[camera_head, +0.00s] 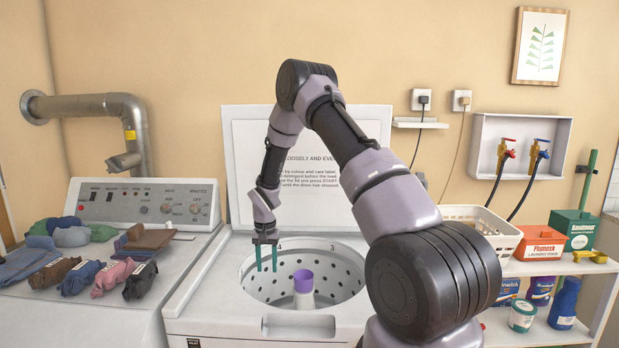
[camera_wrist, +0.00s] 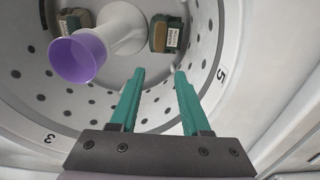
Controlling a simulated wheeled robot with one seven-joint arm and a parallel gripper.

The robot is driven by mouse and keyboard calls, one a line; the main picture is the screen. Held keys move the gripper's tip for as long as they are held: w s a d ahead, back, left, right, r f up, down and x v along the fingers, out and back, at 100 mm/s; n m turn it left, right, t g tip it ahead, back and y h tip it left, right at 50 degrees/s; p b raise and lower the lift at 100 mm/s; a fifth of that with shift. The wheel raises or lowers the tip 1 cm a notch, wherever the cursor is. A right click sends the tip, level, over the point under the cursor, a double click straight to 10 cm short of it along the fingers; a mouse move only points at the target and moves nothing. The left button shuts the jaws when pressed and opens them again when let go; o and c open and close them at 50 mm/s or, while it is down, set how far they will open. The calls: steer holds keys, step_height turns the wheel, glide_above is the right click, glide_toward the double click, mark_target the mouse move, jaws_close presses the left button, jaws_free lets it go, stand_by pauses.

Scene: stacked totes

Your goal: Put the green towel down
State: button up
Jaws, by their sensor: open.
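My gripper (camera_head: 267,268) points down over the open washer drum (camera_head: 345,292). In the wrist view its teal fingers (camera_wrist: 159,72) are apart with nothing between them. A dark green bundle with a white label (camera_wrist: 165,33) lies on the drum floor beyond the fingertips, to the right of the agitator. I cannot tell for sure that it is the green towel. Another brown and green bundle (camera_wrist: 75,21) lies left of the agitator, partly cut off by it. In the head view, the drum floor is hidden. A green cloth (camera_head: 102,232) lies among the clothes on the left machine.
The white agitator with a purple cup top (camera_head: 303,281) stands in the drum's middle, close to my fingers. The raised lid (camera_head: 236,160) stands behind. Several folded clothes (camera_head: 82,278) lie at left. A shelf at right holds a basket (camera_head: 480,222) and boxes.

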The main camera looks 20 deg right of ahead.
steer(key=s+d+r+t, duration=0.1)
steer(key=s+r, duration=0.3)
steer(key=r, duration=0.7)
steer(key=s+d+r+t, duration=0.1)
steer(key=s+d+r, duration=0.15)
steer(key=r, duration=0.75)
steer(key=s+d+r+t, duration=0.1)
steer(key=s+r, duration=0.3)
steer(key=r, duration=0.7)
steer(key=s+r+t, duration=0.1)
steer(key=s+r, duration=0.2)
steer(key=s, duration=0.4)
steer(key=s+r+t+y, duration=0.1)
steer(key=s+r, duration=0.3)
steer(key=s, duration=0.4)
steer(key=s+d+r+t+y, duration=0.1)
steer(key=s+r+t, duration=0.1)
steer(key=s+r, duration=0.2)
steer(key=s, duration=0.3)
steer(key=shift+s+r, duration=0.15)
steer(key=shift+s, duration=0.25)
steer(key=shift+c, duration=0.4)
